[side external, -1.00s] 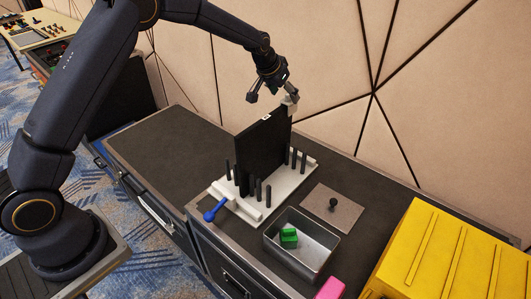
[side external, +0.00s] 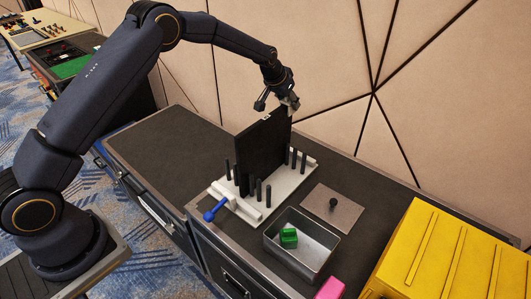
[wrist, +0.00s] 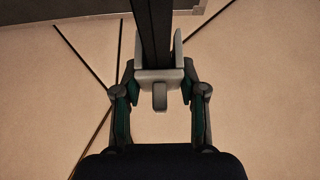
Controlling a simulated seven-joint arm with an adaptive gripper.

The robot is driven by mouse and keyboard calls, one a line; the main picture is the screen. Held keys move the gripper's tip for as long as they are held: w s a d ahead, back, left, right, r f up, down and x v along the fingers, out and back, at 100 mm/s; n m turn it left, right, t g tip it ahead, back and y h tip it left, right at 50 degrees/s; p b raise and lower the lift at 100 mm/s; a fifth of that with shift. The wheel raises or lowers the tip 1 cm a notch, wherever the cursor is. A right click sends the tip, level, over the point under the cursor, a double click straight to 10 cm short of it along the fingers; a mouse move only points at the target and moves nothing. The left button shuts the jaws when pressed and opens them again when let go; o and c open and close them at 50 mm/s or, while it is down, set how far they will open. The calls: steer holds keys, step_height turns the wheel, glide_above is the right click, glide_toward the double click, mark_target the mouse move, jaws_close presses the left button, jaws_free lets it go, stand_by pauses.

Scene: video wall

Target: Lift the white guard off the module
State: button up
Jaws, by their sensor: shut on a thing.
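The black module (side external: 262,150) stands upright as a thin panel in the white rack (side external: 285,190). The pale white-grey guard (side external: 292,101) sits on its far top corner. In the wrist view the guard (wrist: 160,76) straddles the dark edge of the module (wrist: 153,30) and has a small tab at its near side. My gripper (side external: 280,102) is at that corner, with its fingers on either side of the guard. In the wrist view my gripper (wrist: 159,90) is shut on the guard. The finger contact is partly hidden in the side view.
Black pegs rise from the rack around the module. A blue-handled lever (side external: 212,214) sticks out at its front. A metal tray (side external: 316,249) holds a green block (side external: 289,236). A grey plate with a black knob (side external: 333,206) and a yellow case (side external: 455,255) stand at right.

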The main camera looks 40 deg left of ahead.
steer(key=c, duration=0.3)
